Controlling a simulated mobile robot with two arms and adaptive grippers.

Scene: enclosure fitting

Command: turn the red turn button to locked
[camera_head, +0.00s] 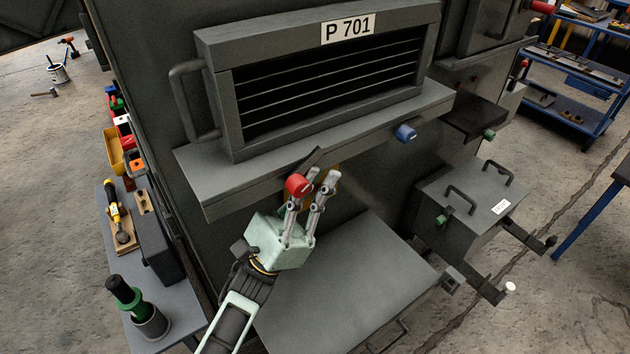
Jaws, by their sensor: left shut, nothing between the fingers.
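The red turn button (297,184) is at the lower front edge of the grey ledge under the slatted unit marked P 701 (348,27). A dark flat piece shows just behind it. My left gripper (322,176) is beside the red button, on its right in the picture. Its fingers are shut and hold nothing. The fingers overlap the button's surroundings, and I cannot tell whether they touch it. The button's locked or unlocked marking does not show. My right gripper is not in view.
A blue knob (405,132) sits further right on the ledge. A grey panel (345,285) lies below my gripper. A handled grey box (468,207) with a green knob stands at the right. A side shelf (180,285) with tools is at the left.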

